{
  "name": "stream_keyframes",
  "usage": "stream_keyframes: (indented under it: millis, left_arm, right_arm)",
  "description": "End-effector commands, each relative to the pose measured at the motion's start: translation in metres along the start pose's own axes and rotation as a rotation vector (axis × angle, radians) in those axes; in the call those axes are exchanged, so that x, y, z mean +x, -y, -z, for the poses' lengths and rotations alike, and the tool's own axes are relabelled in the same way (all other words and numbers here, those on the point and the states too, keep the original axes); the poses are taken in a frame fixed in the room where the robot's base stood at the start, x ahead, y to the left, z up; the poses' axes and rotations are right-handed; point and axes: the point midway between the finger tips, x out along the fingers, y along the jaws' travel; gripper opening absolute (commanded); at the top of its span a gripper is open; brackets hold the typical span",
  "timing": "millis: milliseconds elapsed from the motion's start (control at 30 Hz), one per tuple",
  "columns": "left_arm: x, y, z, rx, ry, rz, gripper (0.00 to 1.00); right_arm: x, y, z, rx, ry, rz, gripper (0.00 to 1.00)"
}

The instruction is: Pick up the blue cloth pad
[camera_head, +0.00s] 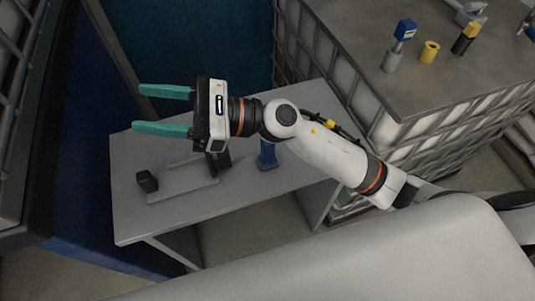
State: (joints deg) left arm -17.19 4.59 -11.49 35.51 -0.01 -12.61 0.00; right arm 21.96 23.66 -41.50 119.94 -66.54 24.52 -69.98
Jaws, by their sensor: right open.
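My right gripper (138,109) is open and empty, its two teal fingers pointing left above the table's left part. A small blue thing (268,158) is on the grey table (132,221), just below my right arm, which hides its top. It looks upright and rather stiff, and I cannot tell whether it is the blue cloth pad. No flat blue cloth shows clearly elsewhere. My left gripper is not in view.
A flat pale plate with a dark block (147,181) at its left end lies on the table. At the upper right, a caged tank (345,92) has a grey top (365,45) bearing a blue-topped post (404,31), a yellow cylinder (429,52) and other parts. The table's front left is clear.

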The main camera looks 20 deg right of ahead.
Motion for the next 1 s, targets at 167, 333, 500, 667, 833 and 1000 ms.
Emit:
stream_keyframes:
  millis: [167, 333, 500, 667, 833, 1000]
  left_arm:
    - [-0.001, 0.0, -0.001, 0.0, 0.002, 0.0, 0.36]
    - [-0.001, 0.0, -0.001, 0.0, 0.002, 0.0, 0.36]
    - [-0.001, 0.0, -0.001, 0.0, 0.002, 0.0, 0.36]
    - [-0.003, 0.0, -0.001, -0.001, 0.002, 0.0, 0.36]
    - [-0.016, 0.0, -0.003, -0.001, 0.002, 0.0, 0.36]
    - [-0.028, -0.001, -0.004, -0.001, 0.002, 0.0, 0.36]
  right_arm:
    - [-0.025, 0.029, -0.081, -0.641, 0.431, 0.553, 0.55]
    - [-0.115, -0.014, -0.133, -1.039, 0.847, 1.1, 0.55]
    - [-0.194, -0.068, -0.125, -1.139, 1.154, 1.494, 0.55]
    - [-0.224, -0.088, -0.113, -1.128, 1.267, 1.646, 0.55]
    - [-0.234, -0.087, -0.132, -1.119, 1.273, 1.663, 0.55]
    - [-0.243, -0.086, -0.159, -1.12, 1.273, 1.658, 0.55]
